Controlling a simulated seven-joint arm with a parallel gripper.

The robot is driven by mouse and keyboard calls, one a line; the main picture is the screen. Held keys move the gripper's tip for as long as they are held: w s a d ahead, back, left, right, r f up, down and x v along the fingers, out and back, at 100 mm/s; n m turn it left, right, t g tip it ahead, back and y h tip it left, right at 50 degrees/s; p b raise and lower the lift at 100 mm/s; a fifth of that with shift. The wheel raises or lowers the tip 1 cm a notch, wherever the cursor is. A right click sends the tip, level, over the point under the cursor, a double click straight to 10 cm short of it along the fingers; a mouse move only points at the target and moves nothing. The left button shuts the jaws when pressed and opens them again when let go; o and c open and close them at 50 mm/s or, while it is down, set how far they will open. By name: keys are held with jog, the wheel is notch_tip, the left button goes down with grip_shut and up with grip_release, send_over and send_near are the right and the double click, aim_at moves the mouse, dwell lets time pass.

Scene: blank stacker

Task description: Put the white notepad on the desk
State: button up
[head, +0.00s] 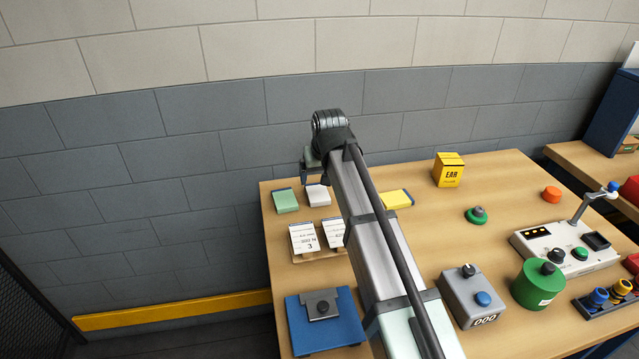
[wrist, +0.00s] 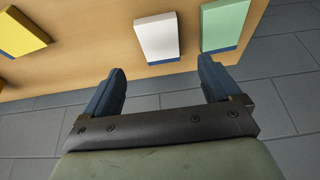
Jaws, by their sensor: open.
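The white notepad (head: 318,195) lies flat near the far left edge of the wooden desk (head: 400,245). It also shows in the wrist view (wrist: 157,38), with a blue strip along its lower edge. My gripper (wrist: 160,80) is open and empty. In the wrist view its two blue fingers are spread below the notepad, apart from it. In the head view the gripper (head: 308,165) is by the desk's back left edge, mostly hidden by my arm.
A green notepad (head: 286,201) lies just left of the white one, and a yellow notepad (head: 397,199) lies to its right. Printed cards (head: 304,238) stand in front. A yellow box (head: 448,170) is farther right. A brick wall (head: 220,140) rises behind.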

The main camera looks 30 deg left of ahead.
jog(key=shift+v, duration=1.8)
jog(key=shift+w, duration=0.1)
